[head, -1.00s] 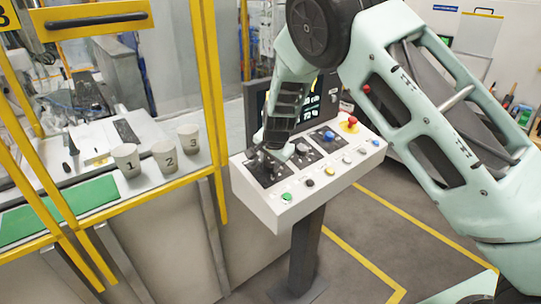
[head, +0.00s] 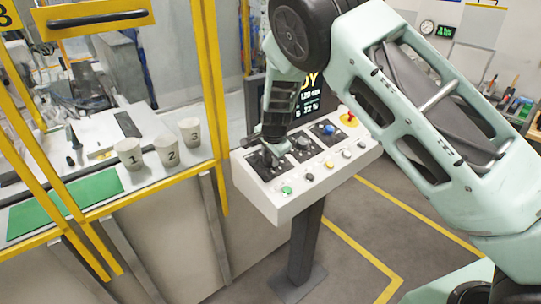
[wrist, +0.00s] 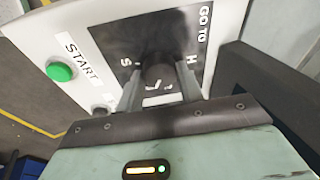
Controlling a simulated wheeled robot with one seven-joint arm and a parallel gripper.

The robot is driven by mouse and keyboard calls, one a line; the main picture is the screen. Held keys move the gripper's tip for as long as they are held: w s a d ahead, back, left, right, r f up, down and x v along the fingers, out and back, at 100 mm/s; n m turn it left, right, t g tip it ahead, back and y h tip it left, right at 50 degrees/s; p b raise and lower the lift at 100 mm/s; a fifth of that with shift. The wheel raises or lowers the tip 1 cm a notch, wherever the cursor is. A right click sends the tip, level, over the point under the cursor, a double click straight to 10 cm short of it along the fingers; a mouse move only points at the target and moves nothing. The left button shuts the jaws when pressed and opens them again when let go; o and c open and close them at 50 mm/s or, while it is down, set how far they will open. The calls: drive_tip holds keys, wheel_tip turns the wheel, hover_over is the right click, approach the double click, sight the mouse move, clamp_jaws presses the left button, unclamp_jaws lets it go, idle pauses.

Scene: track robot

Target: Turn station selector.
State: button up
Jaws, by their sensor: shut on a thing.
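The station selector is a dark knob (wrist: 158,72) on a black plate marked "GO TO" with letters around it. In the wrist view the two fingers of my gripper (wrist: 160,92) stand on either side of the knob and are shut on it. In the head view my gripper (head: 268,155) reaches down to the black plate (head: 262,171) at the left end of the white control panel (head: 290,205). The knob itself is mostly hidden there by my gripper, so its pointing direction is unclear.
A green START button (wrist: 60,71) sits beside the plate; it also shows in the head view (head: 287,190). More buttons and a blue knob (head: 328,128) lie to the right. Numbered cups (head: 168,152) stand behind a yellow-framed guard (head: 212,100) at left. A screen (head: 312,95) stands behind the panel.

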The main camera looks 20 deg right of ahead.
drive_tip(key=o, duration=1)
drive_tip(key=shift+r, duration=0.1)
drive_tip(key=b+v, duration=0.3)
drive_tip(key=v, duration=1.4)
drive_tip(key=shift+b, duration=0.4)
drive_tip(key=shift+s+r, duration=0.1)
